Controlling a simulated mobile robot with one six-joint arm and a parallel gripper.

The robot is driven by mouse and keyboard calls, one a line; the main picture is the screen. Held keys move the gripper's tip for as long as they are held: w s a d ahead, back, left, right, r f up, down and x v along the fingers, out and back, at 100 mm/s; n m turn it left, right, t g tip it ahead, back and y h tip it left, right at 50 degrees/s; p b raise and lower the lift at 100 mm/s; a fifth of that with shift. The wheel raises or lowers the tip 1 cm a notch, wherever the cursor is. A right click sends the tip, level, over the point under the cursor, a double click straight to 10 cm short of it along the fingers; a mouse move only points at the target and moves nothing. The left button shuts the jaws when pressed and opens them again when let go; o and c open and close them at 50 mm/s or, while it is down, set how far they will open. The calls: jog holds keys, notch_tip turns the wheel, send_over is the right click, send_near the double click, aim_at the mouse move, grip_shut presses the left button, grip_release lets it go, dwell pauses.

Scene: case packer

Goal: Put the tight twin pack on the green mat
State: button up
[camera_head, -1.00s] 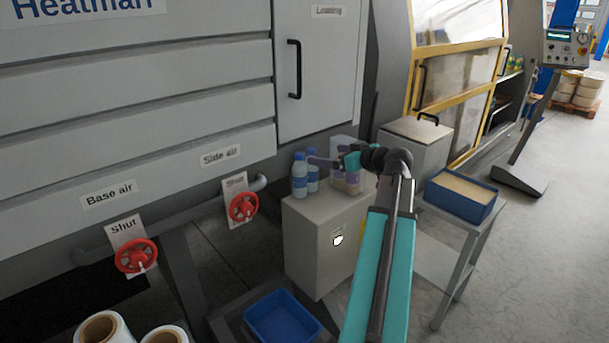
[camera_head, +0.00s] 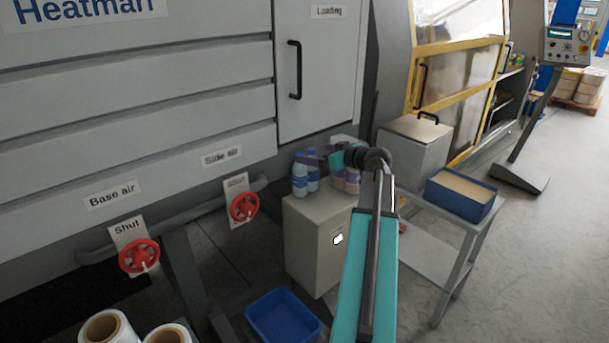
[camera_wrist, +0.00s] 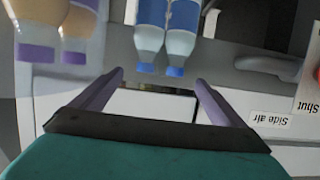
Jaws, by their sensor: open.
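Two blue-labelled bottles with blue caps (camera_head: 300,180) stand close together on a grey cabinet (camera_head: 318,245). They also show in the wrist view (camera_wrist: 150,28), upside down, just beyond my fingertips. Beside them, a pack of tan bottles with purple caps (camera_wrist: 78,25) shows in cloudy wrap at the wrist view's left edge; in the head view it is partly hidden behind my wrist (camera_head: 351,184). I cannot tell for certain which is the tight pack. My gripper (camera_wrist: 159,77) is open and empty, its purple fingers near the blue-capped bottles. No green mat is visible.
A large grey machine (camera_head: 140,95) stands close behind the cabinet, with red valve wheels (camera_head: 139,256). A blue tray with tan contents (camera_head: 460,195) sits on a metal stand at right. An empty-looking blue bin (camera_head: 283,318) is low in front. Open floor lies right.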

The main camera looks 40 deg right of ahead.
aim_at(309, 152)
jog(key=p+x, duration=0.1)
jog(key=x, duration=0.2)
jog(key=shift+w+p, duration=0.3)
jog(key=shift+p, duration=0.1)
jog(key=shift+w+f, duration=0.2)
jog(key=shift+w, duration=0.25)
jog(key=shift+d, duration=0.1)
jog(key=c, duration=2.1)
